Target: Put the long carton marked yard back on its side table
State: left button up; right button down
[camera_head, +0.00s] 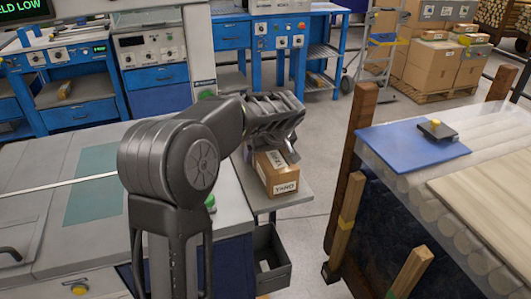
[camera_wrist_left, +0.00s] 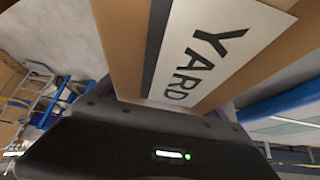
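The long carton (camera_head: 280,181) is a brown cardboard box with white labels reading YARD. In the head view it is at the small grey side table (camera_head: 300,186); I cannot tell whether it rests on the top or hangs just above it. My left gripper (camera_head: 284,148) is over the carton's far end and hides part of it. In the left wrist view the carton (camera_wrist_left: 125,45) is very close, its YARD label filling the upper middle. Whether the fingers press on it or stand open around it is not clear. My right gripper is not in view.
A grey workbench (camera_head: 35,200) with a green mat lies left of the side table. An open dark bin (camera_head: 270,262) is below it. At right, a wood-post bench (camera_head: 440,165) holds a blue sheet. Grey floor (camera_head: 325,125) is clear between them. Blue machines stand behind.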

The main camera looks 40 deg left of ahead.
aim_at(274, 153)
pick_arm(q)
jog(key=shift+o, duration=0.6)
jog(key=shift+r, duration=0.15)
jog(key=v, duration=1.2)
